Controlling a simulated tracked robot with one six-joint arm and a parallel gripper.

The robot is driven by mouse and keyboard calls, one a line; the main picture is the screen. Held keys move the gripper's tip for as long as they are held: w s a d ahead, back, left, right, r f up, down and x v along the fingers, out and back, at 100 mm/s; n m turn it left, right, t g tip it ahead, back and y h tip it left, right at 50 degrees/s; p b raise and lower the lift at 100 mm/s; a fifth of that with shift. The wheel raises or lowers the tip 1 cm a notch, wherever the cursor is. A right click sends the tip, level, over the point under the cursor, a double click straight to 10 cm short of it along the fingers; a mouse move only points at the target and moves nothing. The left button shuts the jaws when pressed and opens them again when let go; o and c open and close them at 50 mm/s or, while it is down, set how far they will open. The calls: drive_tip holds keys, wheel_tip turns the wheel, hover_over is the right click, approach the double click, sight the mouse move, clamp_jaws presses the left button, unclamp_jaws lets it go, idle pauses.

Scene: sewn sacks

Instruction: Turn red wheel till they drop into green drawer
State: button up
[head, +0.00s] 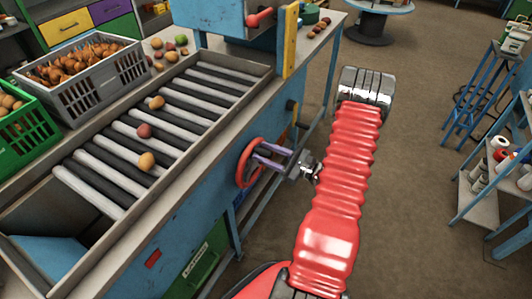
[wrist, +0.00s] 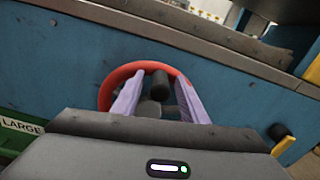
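The red wheel (head: 241,168) is on the blue side of the sorting machine; in the wrist view its upper rim (wrist: 122,72) arcs behind my fingertips. My gripper (head: 258,152) reaches it from the right with two purple fingers. In the wrist view my gripper (wrist: 160,82) is open, its fingers on either side of a dark knob (wrist: 160,79), with a gap seen at each side. Three round fruits or tubers lie on the rollers: upper (head: 157,102), middle (head: 144,130), lower (head: 146,161). The green drawer (head: 207,268) is low in the machine; its label shows in the wrist view (wrist: 20,126).
The roller bed (head: 190,125) slopes to an open chute (head: 45,250) at lower left. A grey crate (head: 110,85) and green crate (head: 28,120) stand behind it. A yellow panel (head: 290,40) rises at the bed's far end. Floor to the right is clear up to a blue shelf (head: 480,200).

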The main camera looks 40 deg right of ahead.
drive_tip(key=shift+w, duration=0.1)
drive_tip(key=shift+c, duration=0.4)
clamp_jaws()
drive_tip(key=shift+d, duration=0.2)
drive_tip(key=shift+a, duration=0.1)
